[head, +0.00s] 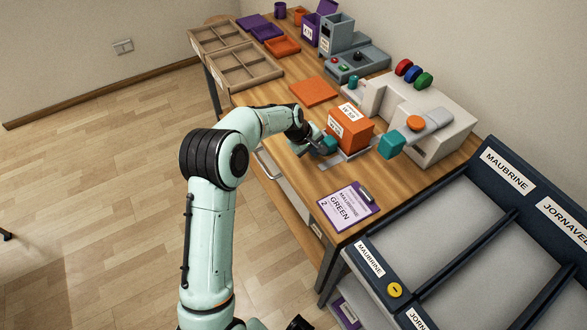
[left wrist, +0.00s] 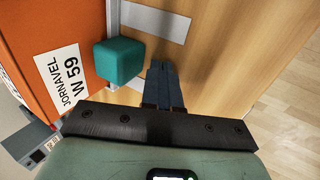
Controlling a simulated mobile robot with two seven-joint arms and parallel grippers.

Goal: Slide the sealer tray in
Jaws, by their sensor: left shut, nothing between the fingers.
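The sealer tray is a grey metal plate (head: 357,158) on the wooden bench, drawn out in front of the beige sealer (head: 446,131). An orange box (head: 350,132) stands upright on it; in the left wrist view its label reads JORNAVEL W 59 (left wrist: 62,80). A teal block (left wrist: 119,61) stands at the tray's near side, beside the box. My left gripper (left wrist: 164,84) is shut and empty. Its fingers are low over the bench beside the teal block, with a small gap showing. In the head view the gripper (head: 323,149) is partly hidden by its own wrist.
The sealer has a lever ending in a teal block (head: 391,144). An orange mat (head: 313,90) lies behind the box. A purple MAUBRINE GREEN card (head: 347,205) lies at the bench's near end. A dark divided rack (head: 470,215) stands at the right.

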